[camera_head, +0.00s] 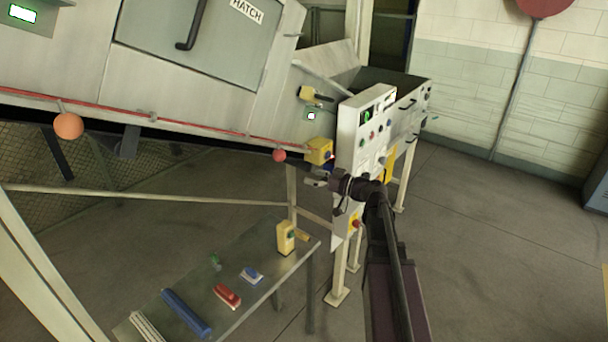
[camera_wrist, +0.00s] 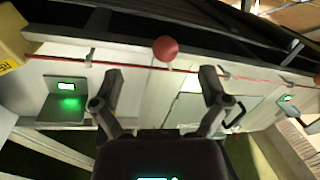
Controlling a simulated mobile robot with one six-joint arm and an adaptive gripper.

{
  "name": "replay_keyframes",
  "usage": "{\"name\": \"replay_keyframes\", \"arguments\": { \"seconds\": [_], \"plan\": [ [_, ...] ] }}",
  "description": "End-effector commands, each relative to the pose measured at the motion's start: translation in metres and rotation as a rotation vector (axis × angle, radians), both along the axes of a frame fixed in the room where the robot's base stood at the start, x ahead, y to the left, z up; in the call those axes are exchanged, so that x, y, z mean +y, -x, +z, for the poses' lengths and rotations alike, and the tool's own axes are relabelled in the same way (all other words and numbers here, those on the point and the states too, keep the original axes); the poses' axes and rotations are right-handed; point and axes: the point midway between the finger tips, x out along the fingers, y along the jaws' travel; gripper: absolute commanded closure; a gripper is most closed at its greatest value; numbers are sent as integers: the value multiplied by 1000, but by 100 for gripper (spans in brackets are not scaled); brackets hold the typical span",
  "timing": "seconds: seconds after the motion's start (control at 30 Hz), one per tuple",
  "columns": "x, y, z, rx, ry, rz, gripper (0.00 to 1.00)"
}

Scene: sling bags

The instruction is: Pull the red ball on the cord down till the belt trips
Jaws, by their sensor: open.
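The red ball (camera_head: 279,155) hangs on the red cord (camera_head: 190,131) that runs along the conveyor side, just left of the yellow switch box (camera_head: 319,151). In the wrist view the ball (camera_wrist: 165,48) lies beyond and between my open fingertips, apart from both, with the cord (camera_wrist: 125,65) beside it. My gripper (camera_head: 316,181) is open and empty; in the head view it appears right of and a little below the ball. It also shows in the wrist view (camera_wrist: 159,82). A larger orange ball (camera_head: 68,126) hangs farther left on the cord.
A control panel (camera_head: 364,132) stands close to my arm on the right. Below is a low table (camera_head: 265,265) with a yellow box (camera_head: 286,238), brushes and a blue roll. A hatch (camera_head: 195,45) is above the cord. Open floor lies at the right.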

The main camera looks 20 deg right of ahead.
Motion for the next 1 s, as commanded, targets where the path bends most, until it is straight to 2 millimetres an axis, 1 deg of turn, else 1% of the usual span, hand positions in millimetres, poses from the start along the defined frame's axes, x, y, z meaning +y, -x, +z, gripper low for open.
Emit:
{"name": "replay_keyframes", "arguments": {
  "seconds": [0.2, 0.67, 0.77, 0.87, 0.97, 1.0],
  "plan": [
    [-4, 4, 0, 0, 0, -1, 5],
    [-3, 4, -1, 4, 1, 2, 5],
    [3, 7, -9, 27, 10, 13, 5],
    [15, 12, -23, 79, 28, 37, 5],
    [31, 20, -45, 161, 57, 66, 5],
    [39, 24, -56, 203, 73, 80, 5]
  ]
}}
